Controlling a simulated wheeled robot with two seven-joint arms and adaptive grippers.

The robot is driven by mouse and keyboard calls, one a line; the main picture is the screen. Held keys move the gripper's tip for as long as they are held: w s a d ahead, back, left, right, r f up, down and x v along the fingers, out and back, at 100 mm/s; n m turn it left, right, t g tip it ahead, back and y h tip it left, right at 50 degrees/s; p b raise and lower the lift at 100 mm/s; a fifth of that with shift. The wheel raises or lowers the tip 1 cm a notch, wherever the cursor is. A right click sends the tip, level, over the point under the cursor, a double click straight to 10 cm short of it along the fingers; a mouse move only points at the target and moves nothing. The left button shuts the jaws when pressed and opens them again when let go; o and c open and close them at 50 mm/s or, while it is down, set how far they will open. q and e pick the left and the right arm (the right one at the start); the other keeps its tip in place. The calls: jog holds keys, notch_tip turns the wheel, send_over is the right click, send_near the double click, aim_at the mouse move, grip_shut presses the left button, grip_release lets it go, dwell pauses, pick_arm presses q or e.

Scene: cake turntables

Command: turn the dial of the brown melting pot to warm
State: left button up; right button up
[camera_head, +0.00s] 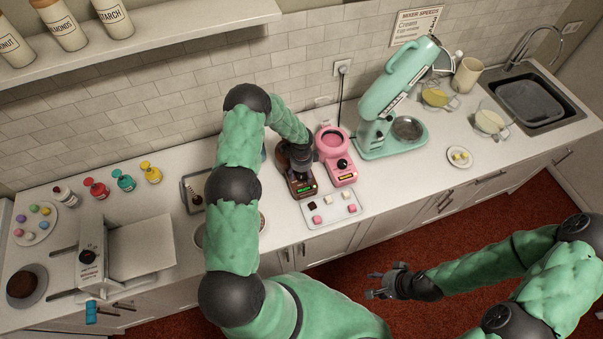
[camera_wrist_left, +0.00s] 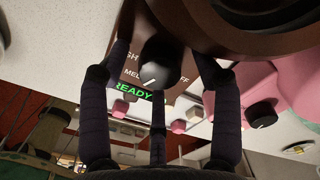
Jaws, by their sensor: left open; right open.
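The brown melting pot (camera_head: 293,184) stands on the counter, left of a pink one, partly hidden by my left arm. My left gripper (camera_head: 301,158) reaches down over its front. In the left wrist view the pot's dark round dial (camera_wrist_left: 160,72) sits between the spread, open fingers of my left gripper (camera_wrist_left: 160,85). I cannot tell whether they touch it. The dial's white mark points to the lower left, towards the partly covered "MEL..." label. The "HIGH" and "OFF" labels are partly covered too. A green display (camera_wrist_left: 132,90) reads "READY". My right gripper (camera_head: 384,284) is open and empty, in front of the counter.
The pink melting pot (camera_head: 343,172) stands close to the right. A tray (camera_head: 345,213) with small cubes lies in front. The mint stand mixer (camera_head: 385,100) is further right. A dark-edged tray (camera_head: 190,183) lies left of my left arm.

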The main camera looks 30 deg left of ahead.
pick_arm(q)
jog(key=c, duration=1.2)
jog(key=shift+o, duration=0.2)
jog(key=shift+f+n+b, duration=0.1)
jog(key=shift+n+b, duration=0.3)
jog(key=shift+b, duration=0.45)
jog(key=n+b, duration=0.6)
jog(key=b, duration=0.3)
jog(key=shift+f, duration=0.1)
jog(key=shift+n+b, duration=1.5)
jog(key=shift+r, duration=0.2)
jog(key=o, duration=1.2)
jog(key=shift+c, duration=0.2)
